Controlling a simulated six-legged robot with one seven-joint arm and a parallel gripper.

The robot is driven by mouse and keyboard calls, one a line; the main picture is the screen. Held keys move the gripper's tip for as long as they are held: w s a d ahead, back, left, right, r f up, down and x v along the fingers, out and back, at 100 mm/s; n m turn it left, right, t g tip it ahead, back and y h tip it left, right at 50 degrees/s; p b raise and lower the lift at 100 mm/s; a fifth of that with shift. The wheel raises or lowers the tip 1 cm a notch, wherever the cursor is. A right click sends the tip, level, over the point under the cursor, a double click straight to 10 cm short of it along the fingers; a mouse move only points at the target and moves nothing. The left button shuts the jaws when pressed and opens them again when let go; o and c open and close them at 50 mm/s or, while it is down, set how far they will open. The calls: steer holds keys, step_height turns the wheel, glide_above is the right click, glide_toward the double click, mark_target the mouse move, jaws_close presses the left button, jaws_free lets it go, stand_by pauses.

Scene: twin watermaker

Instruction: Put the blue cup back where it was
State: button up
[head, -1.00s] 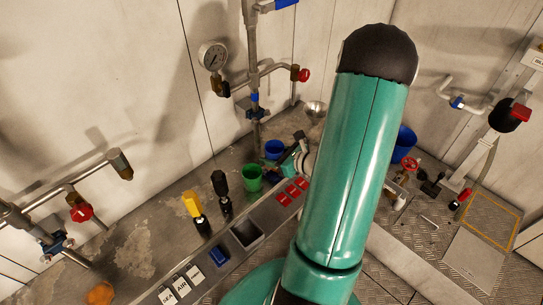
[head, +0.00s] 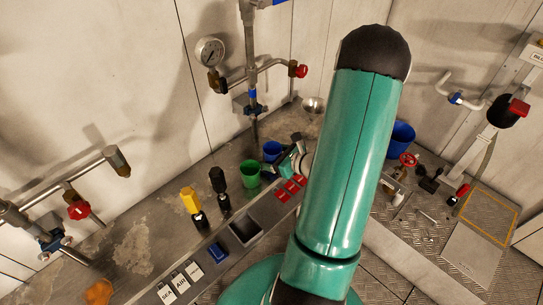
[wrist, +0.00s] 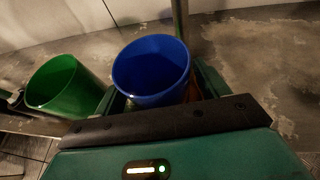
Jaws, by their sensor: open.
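The blue cup (head: 272,150) stands upright on the metal counter, just behind the green cup (head: 250,174). In the wrist view the blue cup (wrist: 150,70) sits between the two fingers of my gripper (wrist: 157,92), with the green cup (wrist: 65,88) close on its left. The fingers are open on either side of the blue cup; whether either touches it cannot be told. In the head view my gripper (head: 287,158) is beside the blue cup, partly hidden by my arm. The cup's base is hidden in the wrist view.
A vertical pipe (head: 252,60) with a gauge (head: 210,51) rises behind the cups. A yellow-topped (head: 189,200) and a black-topped (head: 218,181) lever stand left of them. Bare counter (head: 140,235) lies to the left.

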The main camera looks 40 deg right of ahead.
steer(key=v, duration=1.2)
steer(key=w+a+r+n+g+y, duration=0.2)
steer(key=a+r+n+g, duration=0.25)
steer(key=a+n, duration=0.45)
steer(key=w+a+r+n+g+y, duration=0.35)
steer(key=a+r+n, duration=0.3)
steer(key=a, duration=0.35)
steer(key=s+a+r+n+h, duration=0.5)
steer(key=a+r+n+h, duration=0.3)
steer(key=n, duration=1)
step_height(320, 180, up, 4)
steer(key=shift+s+a+r, duration=0.15)
steer(key=shift+a+r, duration=0.1)
steer(key=shift+a, duration=0.8)
